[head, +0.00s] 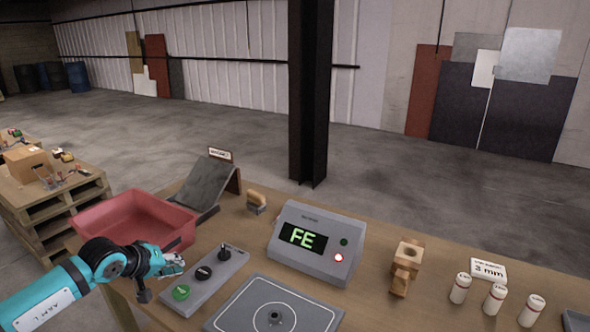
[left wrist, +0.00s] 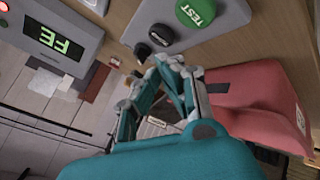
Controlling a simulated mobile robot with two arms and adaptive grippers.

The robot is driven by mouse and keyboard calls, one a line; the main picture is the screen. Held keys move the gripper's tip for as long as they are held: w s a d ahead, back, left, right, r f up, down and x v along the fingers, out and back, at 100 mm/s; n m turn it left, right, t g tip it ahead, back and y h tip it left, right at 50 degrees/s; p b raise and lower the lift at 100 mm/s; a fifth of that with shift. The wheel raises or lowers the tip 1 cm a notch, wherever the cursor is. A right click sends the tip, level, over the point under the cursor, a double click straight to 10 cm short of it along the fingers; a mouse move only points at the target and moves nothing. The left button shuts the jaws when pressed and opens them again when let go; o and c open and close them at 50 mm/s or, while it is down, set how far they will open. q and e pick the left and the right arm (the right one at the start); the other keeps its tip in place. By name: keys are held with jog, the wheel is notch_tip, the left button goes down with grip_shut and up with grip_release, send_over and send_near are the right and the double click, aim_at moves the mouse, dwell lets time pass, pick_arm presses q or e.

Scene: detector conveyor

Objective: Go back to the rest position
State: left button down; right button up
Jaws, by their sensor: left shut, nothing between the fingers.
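My left gripper (head: 172,264) is shut and empty. In the head view it hovers at the left of the table, in front of the red tray (head: 108,215) and beside the grey button panel (head: 208,283). The left wrist view shows its closed fingers (left wrist: 170,62) near the panel's black knobs, with the green TEST button (left wrist: 196,12) above them. The grey detector box (head: 317,242) reads FE in green and has a lit red lamp. My right gripper is not in view.
A grey plate with a ringed disc (head: 240,316) lies at the front of the table. A wooden block stand (head: 405,268) and several white bottles (head: 494,299) stand to the right. A dark sloped ramp (head: 207,183) and a brush (head: 256,201) are behind. A pallet table (head: 52,196) stands at far left.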

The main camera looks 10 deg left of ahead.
pick_arm(q)
jog(key=s+d+r+n+t+h, duration=0.3)
jog(key=d+r+n+h, duration=0.15)
jog(key=d+n, duration=0.55)
jog(key=s+d+r+n+t+h, duration=0.2)
jog(key=d+r+n+t+h, duration=0.4)
jog(key=d, duration=0.6)
jog(key=s+a+f+n+g+y, duration=0.1)
jog(key=s+a+f+n+y, duration=0.3)
jog(key=n, duration=0.8)
jog(key=s+a+f+n+g+y, duration=0.2)
jog(key=a+f+n+y, duration=0.15)
jog(key=n+y, duration=0.55)
jog(key=s+a+f+n+g+y, duration=0.1)
jog(key=s+a+f+n+y, duration=0.3)
jog(key=n, duration=1)
jog(key=s+d+f+n+g+h, duration=0.25)
jog(key=s+f+n+g, duration=0.35)
jog(key=s, duration=0.4)
jog(key=s+d+f+n+g+h, duration=0.2)
jog(key=s+d+f+n+g, duration=0.35)
jog(key=s, duration=0.45)
notch_tip(320, 180, down, 28)
jog(key=s+a+r, duration=0.1)
jog(key=a, duration=0.1)
jog(key=s+a+f+g, duration=0.1)
jog(key=s+a+f, duration=0.1)
jog(key=s+f, duration=1.5)
jog(key=shift+a+g, duration=0.35)
